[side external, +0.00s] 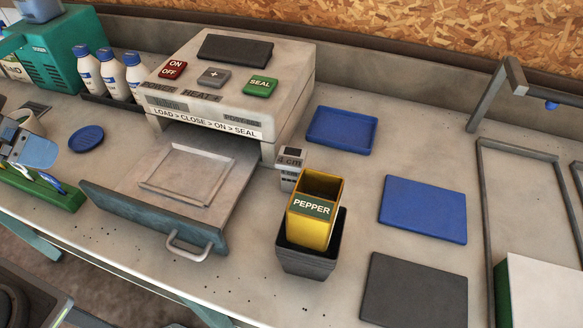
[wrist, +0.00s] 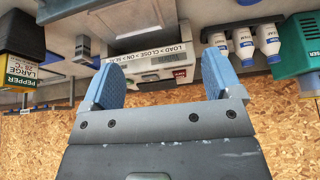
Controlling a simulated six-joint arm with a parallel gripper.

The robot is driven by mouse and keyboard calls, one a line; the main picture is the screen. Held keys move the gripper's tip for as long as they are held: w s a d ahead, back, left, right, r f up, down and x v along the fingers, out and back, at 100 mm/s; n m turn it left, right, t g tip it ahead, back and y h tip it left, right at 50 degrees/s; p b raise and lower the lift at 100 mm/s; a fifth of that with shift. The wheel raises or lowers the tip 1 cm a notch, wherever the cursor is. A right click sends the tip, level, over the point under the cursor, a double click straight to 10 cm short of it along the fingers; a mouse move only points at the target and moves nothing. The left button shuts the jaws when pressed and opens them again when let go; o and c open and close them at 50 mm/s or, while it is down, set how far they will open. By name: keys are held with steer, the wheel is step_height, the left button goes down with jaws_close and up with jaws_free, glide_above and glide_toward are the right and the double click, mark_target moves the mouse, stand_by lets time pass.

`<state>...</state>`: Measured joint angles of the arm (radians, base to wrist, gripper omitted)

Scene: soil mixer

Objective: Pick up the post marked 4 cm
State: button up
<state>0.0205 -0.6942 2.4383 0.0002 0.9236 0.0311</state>
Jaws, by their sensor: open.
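The post marked 4 cm (side external: 290,158) is a short grey block with a "4 cm" label. It stands upright on the bench, just behind the yellow PEPPER box, which hides part of its lower front. In the wrist view a small grey upright piece (wrist: 83,46) left of my fingers may be this post; its label cannot be read there. My gripper (wrist: 162,82) shows two blue fingers spread apart with nothing between them. In the side view part of my gripper (side external: 30,150) shows at the far left edge, well away from the post.
The yellow PEPPER box (side external: 314,229) sits in a black pot (side external: 307,262) close to the post. The sealing machine (side external: 232,85) stands left of it, its drawer (side external: 150,215) pulled out. A blue tray (side external: 342,128) lies behind; blue (side external: 424,209) and dark (side external: 414,290) mats lie right.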

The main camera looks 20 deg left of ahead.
steer(key=w+d+r+m+g, duration=0.2)
steer(key=w+d+r+m, duration=0.35)
steer(key=w, duration=0.45)
steer(key=m+g, duration=0.3)
steer(key=m, duration=0.8)
glide_above(291, 156)
step_height(291, 156, down, 9)
steer(key=f, duration=0.8)
steer(key=shift+w+d+f, duration=0.2)
steer(key=shift+w+f, duration=0.1)
steer(key=shift+f, duration=0.1)
steer(key=shift+s+a+f, duration=0.1)
steer(key=shift+s+f, duration=0.05)
steer(key=shift+f, duration=1.3)
steer(key=shift+s+a+f, duration=0.1)
steer(key=shift+s+f, duration=0.05)
steer(key=shift+f, duration=1.3)
steer(key=c, duration=1)
